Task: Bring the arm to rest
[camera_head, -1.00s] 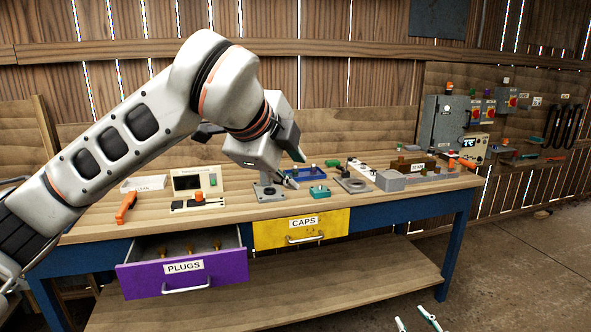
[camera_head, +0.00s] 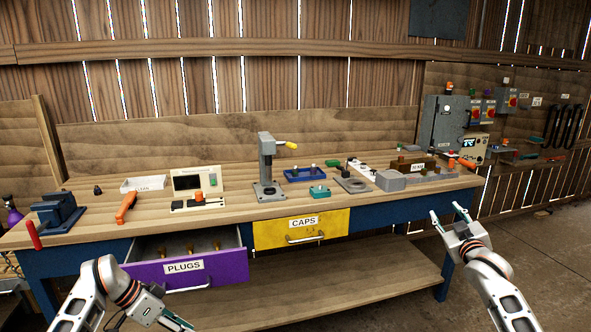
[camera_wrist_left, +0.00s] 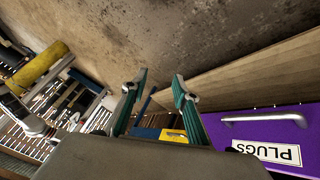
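My left arm is folded low at the lower left of the head view, in front of the purple PLUGS drawer (camera_head: 165,272). Its gripper (camera_head: 182,324) shows only partly there. In the left wrist view the left gripper (camera_wrist_left: 162,82) has its two teal fingers apart, with nothing between them. My right gripper (camera_head: 448,215) is at the lower right of the head view, fingers apart and empty, over the floor beside the bench's right end.
The PLUGS drawer stands open with several brass plugs in it; the yellow CAPS drawer (camera_head: 301,230) looks shut. On the bench (camera_head: 240,208) are a grey press (camera_head: 266,165), a blue vise (camera_head: 58,213), an orange-handled tool (camera_head: 127,206) and a blue tray (camera_head: 312,174).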

